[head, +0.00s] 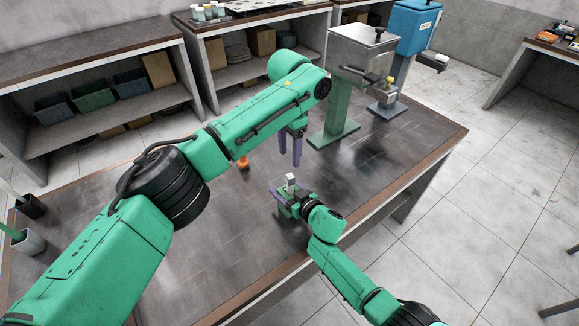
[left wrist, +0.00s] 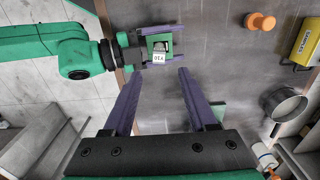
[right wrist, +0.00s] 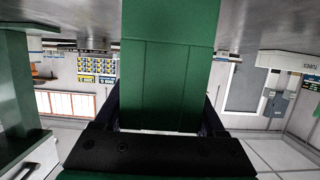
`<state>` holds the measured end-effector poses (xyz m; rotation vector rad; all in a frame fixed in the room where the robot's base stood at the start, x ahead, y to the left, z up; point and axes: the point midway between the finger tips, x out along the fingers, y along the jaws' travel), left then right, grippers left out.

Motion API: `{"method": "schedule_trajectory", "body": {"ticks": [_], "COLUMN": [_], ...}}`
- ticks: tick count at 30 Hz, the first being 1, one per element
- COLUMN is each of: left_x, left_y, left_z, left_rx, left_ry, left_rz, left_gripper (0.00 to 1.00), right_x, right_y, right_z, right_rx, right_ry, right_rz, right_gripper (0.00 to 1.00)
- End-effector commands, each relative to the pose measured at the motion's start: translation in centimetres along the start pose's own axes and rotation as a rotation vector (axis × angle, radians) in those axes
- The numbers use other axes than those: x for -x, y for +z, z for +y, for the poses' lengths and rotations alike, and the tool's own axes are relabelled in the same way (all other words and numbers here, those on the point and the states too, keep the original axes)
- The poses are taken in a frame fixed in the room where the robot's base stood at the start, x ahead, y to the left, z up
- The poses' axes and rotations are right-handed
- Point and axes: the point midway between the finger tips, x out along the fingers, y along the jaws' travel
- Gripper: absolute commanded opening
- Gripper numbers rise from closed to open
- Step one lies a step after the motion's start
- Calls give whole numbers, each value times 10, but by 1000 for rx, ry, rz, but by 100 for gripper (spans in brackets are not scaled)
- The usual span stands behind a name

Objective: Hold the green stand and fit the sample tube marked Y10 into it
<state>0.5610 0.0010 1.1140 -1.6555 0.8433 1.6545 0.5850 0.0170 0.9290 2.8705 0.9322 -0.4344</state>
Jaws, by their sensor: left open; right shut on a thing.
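The green stand (head: 285,212) is near the table's right front edge, and my right gripper (head: 284,198) is shut on it from the side. In the right wrist view the stand's green face (right wrist: 170,70) fills the space between the fingers. A pale sample tube (head: 290,179) with a white label (left wrist: 159,58) is upright at the stand; the label's small lettering is hard to read. I cannot tell how deep the tube sits. My left gripper (head: 290,163) is open and empty, pointing down, above and apart from the tube; its fingertips (left wrist: 155,76) show in the left wrist view.
An orange piece (head: 243,162) lies on the table left of my left gripper. A metal machine on a green pedestal (head: 335,130) and a blue machine (head: 410,28) stand at the back right. Cups (head: 30,242) stand at the far left.

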Motion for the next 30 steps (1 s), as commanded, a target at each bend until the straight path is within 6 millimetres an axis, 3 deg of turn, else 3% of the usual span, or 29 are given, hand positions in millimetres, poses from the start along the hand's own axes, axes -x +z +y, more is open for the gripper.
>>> {"method": "schedule_trajectory", "body": {"ticks": [3,6,19,20,21,30], "left_x": [32,48,56,56,56,56], "left_y": [-1,-1,0,0,0,0], "left_z": [0,1,0,0,0,0], "left_rx": [0,0,0,0,0,0], "left_ry": [-1,0,1,1,1,1], "left_rz": [2,1,-1,-1,-1,-1], "left_gripper": [58,58,58,58,58,58], "right_x": [0,0,0,0,0,2], "right_y": [0,0,0,0,0,0], "right_z": [0,0,0,0,0,1], "right_rx": [0,0,0,0,0,1], "right_ry": [0,0,0,0,0,0], "right_rz": [0,0,0,0,0,0], "right_gripper": [13,13,13,84,99,100]}}
